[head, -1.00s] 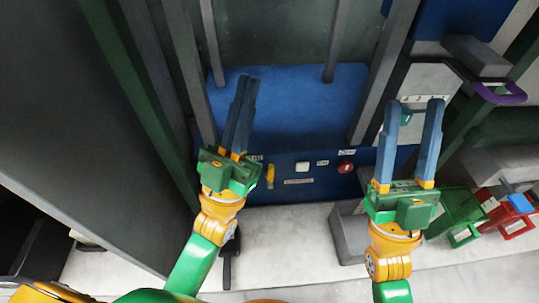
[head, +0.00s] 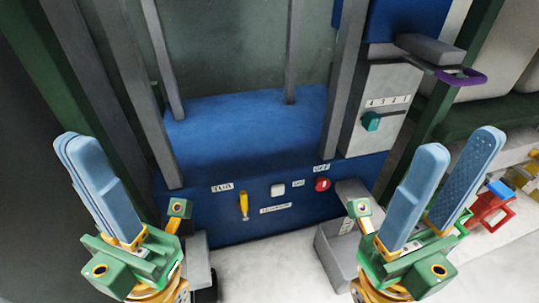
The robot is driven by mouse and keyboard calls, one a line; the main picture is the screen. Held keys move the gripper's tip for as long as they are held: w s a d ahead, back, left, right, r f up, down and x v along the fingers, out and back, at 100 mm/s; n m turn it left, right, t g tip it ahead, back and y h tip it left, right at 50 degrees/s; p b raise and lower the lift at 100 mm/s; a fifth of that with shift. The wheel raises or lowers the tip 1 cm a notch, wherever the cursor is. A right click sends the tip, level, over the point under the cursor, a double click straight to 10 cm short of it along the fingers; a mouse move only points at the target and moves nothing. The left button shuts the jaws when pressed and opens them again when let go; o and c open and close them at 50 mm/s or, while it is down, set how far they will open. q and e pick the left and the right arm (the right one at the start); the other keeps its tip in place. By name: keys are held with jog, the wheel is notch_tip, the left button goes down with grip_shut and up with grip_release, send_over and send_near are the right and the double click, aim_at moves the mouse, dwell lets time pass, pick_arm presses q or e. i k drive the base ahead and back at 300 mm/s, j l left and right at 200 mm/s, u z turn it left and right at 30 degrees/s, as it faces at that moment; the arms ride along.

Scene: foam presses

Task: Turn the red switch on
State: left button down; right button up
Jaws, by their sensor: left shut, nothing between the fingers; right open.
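The red switch (head: 322,184) is a small round red knob with a pale centre, on the front of the blue press base (head: 230,222). Small white labels sit above it and to its left; their text is hard to read. My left gripper (head: 78,142) is shut and empty at the left of the head view, well away from the switch. My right gripper (head: 458,148) is open and empty to the right of the switch, with its fingers pointing up in the picture. Neither gripper touches the switch, and nothing covers it.
A white button (head: 277,190) and a yellow lever (head: 243,206) are left of the switch. A grey block (head: 335,246) stands on the floor below the switch.

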aim_at(322, 184)
jog(key=l+z, duration=0.2)
jog(key=l, duration=0.3)
jog(key=i+l+z, duration=0.15)
jog(key=l, duration=0.35)
jog(key=l+z, duration=0.2)
jog(key=l, duration=0.25)
